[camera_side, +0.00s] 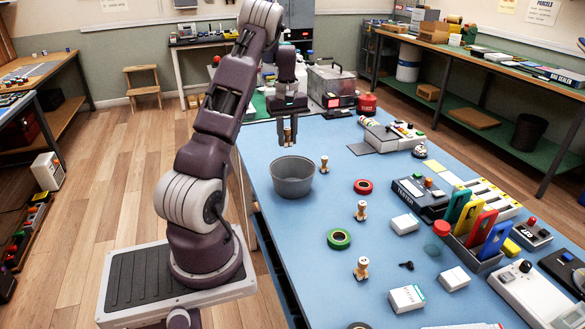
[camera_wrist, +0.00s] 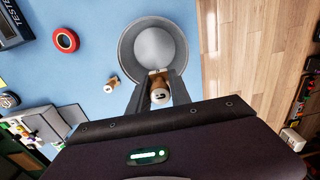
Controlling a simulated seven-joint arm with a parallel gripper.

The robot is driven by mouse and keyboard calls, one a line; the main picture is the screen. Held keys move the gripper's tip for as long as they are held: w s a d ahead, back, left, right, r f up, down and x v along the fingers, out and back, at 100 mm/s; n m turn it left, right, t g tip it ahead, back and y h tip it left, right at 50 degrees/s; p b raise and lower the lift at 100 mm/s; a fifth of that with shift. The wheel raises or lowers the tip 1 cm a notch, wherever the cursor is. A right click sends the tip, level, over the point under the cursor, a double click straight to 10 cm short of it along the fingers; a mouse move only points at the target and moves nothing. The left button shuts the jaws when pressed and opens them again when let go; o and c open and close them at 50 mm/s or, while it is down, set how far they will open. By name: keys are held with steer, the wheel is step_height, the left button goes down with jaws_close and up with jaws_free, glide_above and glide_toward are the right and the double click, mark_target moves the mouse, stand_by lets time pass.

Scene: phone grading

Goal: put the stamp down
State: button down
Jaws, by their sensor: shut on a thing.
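My gripper (camera_side: 288,143) is shut on a stamp (camera_side: 288,135) with a wooden handle and holds it above the blue table, behind the grey bowl in the side view. In the wrist view the held stamp (camera_wrist: 158,92) is upright between the fingers, with its pale round top toward the camera. Other similar wooden stamps stand on the table: one right of the bowl (camera_side: 324,164) and two nearer the front, one (camera_side: 361,210) and another (camera_side: 361,268).
The grey bowl (camera_side: 293,190) stands near the table's left edge. A red tape roll (camera_side: 363,187) and a green tape roll (camera_side: 339,239) lie on the table (camera_side: 300,240). A tester (camera_side: 418,198) and a rack of coloured phones stand at right.

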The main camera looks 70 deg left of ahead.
mark_target(287, 176)
steer(key=f, duration=1.5)
steer(key=shift+a, duration=0.35)
steer(key=c, duration=1.6)
jaws_free()
steer(key=shift+f, duration=0.15)
steer(key=shift+o, duration=0.6)
